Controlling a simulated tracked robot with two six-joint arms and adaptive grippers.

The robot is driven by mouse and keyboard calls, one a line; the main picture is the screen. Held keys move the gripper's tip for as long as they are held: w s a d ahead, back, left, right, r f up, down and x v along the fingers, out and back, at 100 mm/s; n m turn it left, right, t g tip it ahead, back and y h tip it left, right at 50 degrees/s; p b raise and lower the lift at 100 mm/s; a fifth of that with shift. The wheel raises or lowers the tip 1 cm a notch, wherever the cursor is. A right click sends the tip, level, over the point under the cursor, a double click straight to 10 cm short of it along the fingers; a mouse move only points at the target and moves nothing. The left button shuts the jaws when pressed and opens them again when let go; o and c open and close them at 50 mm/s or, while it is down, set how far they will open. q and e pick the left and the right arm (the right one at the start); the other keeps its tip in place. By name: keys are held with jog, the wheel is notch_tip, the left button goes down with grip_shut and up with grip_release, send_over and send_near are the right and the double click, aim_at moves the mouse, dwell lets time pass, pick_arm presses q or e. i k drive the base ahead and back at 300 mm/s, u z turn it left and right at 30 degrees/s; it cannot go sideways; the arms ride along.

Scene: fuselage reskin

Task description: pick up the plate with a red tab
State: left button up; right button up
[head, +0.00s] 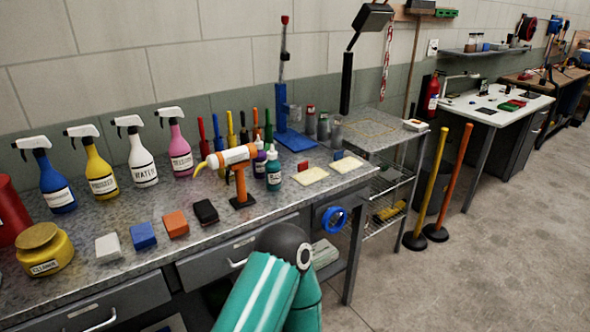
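Two flat cream plates lie on the right end of the metal workbench. The left plate (310,176) has a small reddish tab standing at its back edge. The right plate (346,164) has a small blue tab at its back edge. Both plates lie flat, side by side and apart, with nothing on top of them. Neither of my grippers is in view. A teal and white striped link of one of my arms, with a dark rounded joint, rises at the bottom centre in front of the bench, apart from the plates.
The workbench (120,220) carries several spray bottles, a yellow jar (44,250), coloured blocks and an orange and white tool on a stand (240,175). A wire shelf (385,180) is to the right. Open floor lies at right.

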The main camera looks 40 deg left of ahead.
aim_at(306, 177)
jog(key=z, duration=1.6)
jog(key=i, duration=0.1)
jog(key=u, duration=2.65)
jog(key=k, duration=0.9)
jog(key=u, duration=0.2)
jog(key=i, duration=0.9)
jog(key=z, duration=0.1)
